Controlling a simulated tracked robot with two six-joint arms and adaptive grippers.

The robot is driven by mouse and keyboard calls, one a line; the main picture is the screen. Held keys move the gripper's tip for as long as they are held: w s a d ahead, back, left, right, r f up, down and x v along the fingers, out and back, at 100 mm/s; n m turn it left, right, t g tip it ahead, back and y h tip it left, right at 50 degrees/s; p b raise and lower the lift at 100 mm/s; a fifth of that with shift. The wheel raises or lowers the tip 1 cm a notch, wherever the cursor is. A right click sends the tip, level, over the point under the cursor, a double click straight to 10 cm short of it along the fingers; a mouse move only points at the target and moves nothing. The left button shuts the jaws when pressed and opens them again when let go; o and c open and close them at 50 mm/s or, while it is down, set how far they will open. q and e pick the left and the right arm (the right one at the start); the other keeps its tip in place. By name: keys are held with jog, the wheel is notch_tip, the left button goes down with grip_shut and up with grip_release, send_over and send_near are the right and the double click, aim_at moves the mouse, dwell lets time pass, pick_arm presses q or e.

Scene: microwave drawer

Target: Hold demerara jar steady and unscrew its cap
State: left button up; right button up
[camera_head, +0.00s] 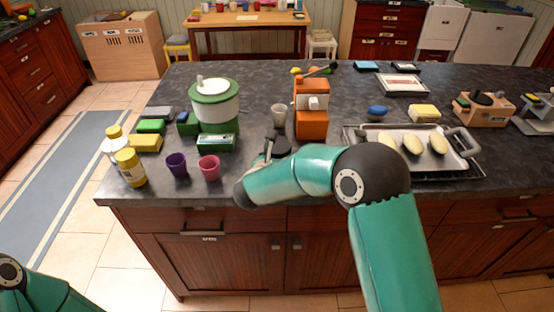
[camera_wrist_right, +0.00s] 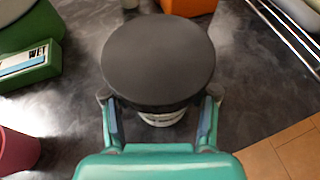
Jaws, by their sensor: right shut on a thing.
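The demerara jar (camera_wrist_right: 162,118) stands upright on the dark counter, seen from above in the right wrist view. Its wide dark round cap (camera_wrist_right: 158,58) hides most of it, and only a strip of its pale, printed side shows. My right gripper (camera_wrist_right: 160,95) has one finger on each side of the cap and is shut on it. In the head view my right gripper (camera_head: 272,148) is near the counter's front edge, partly hidden by my arm. Only a link of my left arm shows at the bottom left of the head view. The left gripper is out of view.
A pink cup (camera_head: 210,168) and a purple cup (camera_head: 177,165) stand left of my right gripper. A green box (camera_head: 216,142) and a green-and-white dispenser (camera_head: 215,105) are behind them. An orange machine (camera_head: 311,120) and a grey cup (camera_head: 278,112) stand behind the gripper. A tray (camera_head: 456,160) is at right.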

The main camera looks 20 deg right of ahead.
notch_tip(320, 180, up, 20)
dwell(0.5)
jog(key=o, duration=0.6)
grip_shut()
